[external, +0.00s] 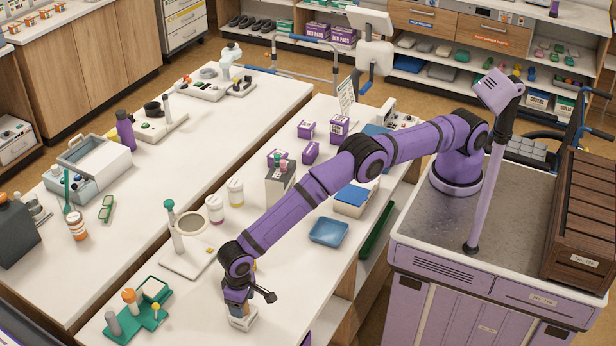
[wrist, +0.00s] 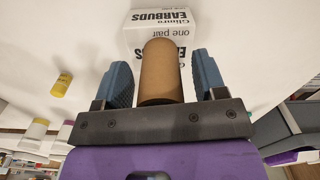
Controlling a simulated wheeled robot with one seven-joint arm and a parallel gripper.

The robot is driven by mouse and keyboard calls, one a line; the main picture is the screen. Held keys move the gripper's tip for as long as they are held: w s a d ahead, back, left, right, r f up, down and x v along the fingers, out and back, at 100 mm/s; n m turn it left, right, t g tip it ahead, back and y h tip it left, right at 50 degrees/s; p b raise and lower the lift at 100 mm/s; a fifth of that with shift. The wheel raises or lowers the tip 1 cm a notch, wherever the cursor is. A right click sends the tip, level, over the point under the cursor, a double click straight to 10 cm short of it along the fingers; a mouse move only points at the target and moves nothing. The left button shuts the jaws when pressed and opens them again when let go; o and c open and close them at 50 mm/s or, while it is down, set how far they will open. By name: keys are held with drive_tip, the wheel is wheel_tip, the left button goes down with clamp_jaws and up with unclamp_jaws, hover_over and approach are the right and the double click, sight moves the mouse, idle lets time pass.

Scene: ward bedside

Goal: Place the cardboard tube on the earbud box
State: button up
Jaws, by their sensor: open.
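The earbud box (wrist: 160,20) is white with black lettering, at the top of the wrist view. In the external view the box (external: 243,322) stands on the near bench top, under my gripper (external: 238,303). The brown cardboard tube (wrist: 160,72) is between the two blue fingers of my gripper (wrist: 164,76) in the wrist view. The fingers are open, with a gap on each side of the tube. The tube's far end overlaps the box in the picture; their contact is not clear. My gripper mostly hides the tube in the external view.
A green tray (external: 124,333) with bottles lies left of the gripper. A blue tray (external: 330,232) lies to the right. Bare bench top surrounds the box.

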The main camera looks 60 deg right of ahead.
wheel_tip(320, 180, up, 12)
drive_tip(key=shift+f, duration=0.25)
